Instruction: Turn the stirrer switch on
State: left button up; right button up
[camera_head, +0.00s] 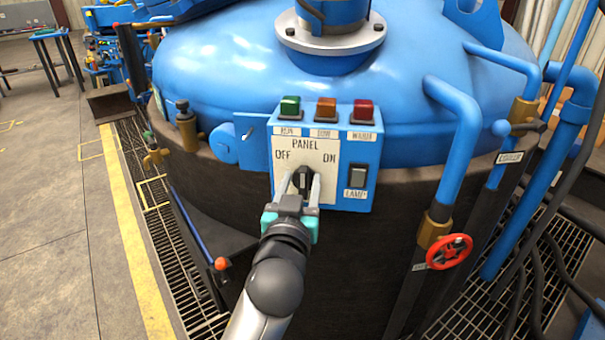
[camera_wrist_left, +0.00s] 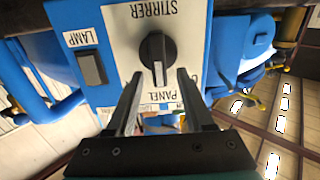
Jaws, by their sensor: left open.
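The stirrer switch is a black rotary knob (camera_head: 304,180) on the white plate of a blue control box (camera_head: 347,205), below the words OFF and ON. In the left wrist view, which is upside down, the knob (camera_wrist_left: 157,55) sits beside the word STIRRER. Its grip bar is nearly upright, with a pale line towards the word PANEL. My left gripper (camera_head: 301,180) is open, with its fingers on either side of the knob in the picture. It also shows in the wrist view (camera_wrist_left: 160,73); I cannot tell whether the fingertips touch the knob. My right gripper is not in view.
A black lamp rocker switch (camera_head: 357,176) is right of the knob. Green (camera_head: 290,107), orange (camera_head: 326,110) and red (camera_head: 363,112) buttons or lamps top the box. Blue pipes and a red handwheel (camera_head: 449,251) stand right. Open floor (camera_head: 60,220) lies left.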

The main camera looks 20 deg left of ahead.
pick_arm(q)
jog(key=shift+w, duration=0.1)
grip_shut()
dwell(0.5)
